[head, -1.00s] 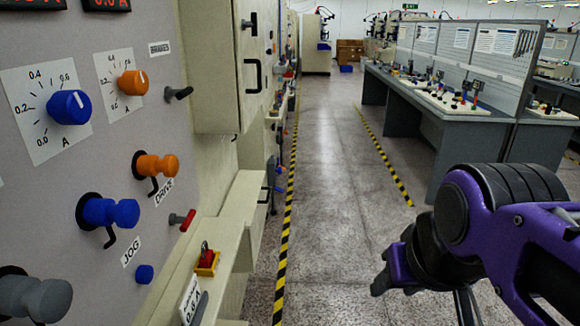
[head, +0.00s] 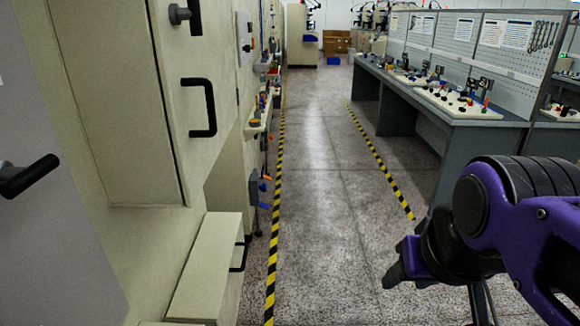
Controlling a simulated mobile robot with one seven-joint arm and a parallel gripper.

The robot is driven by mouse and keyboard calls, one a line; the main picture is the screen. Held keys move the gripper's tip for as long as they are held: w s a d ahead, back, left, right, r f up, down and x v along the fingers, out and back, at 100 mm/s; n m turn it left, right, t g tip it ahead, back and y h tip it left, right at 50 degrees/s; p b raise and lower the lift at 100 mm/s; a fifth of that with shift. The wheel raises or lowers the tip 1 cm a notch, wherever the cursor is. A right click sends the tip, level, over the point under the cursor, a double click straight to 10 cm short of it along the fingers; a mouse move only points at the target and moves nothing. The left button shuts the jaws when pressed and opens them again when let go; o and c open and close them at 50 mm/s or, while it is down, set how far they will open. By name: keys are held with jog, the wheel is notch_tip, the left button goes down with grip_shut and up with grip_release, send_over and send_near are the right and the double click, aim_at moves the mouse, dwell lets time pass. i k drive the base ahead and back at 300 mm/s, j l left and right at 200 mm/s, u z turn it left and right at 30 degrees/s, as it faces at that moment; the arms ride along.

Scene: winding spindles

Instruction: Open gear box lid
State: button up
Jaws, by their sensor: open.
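A beige machine cabinet on the left has a box with a black U-shaped handle (head: 201,108) on its front and a dark round knob (head: 181,14) above. I cannot tell whether this box is the gear box. Lower down, a beige box (head: 207,267) with a sloping top and a black handle (head: 240,254) juts out toward the aisle. I cannot tell whether it is the gear box either. My gripper (head: 395,262) is at the right over the aisle floor, open and empty, well apart from the cabinets.
A black lever (head: 28,176) sticks out of the grey panel at the near left. Yellow-black floor tape (head: 278,205) runs along both sides of the aisle. A workbench (head: 445,115) stands on the right. The aisle floor (head: 325,190) between is clear.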

aim_at(198, 295)
jog(key=i+z, duration=0.2)
jog(key=i, duration=0.75)
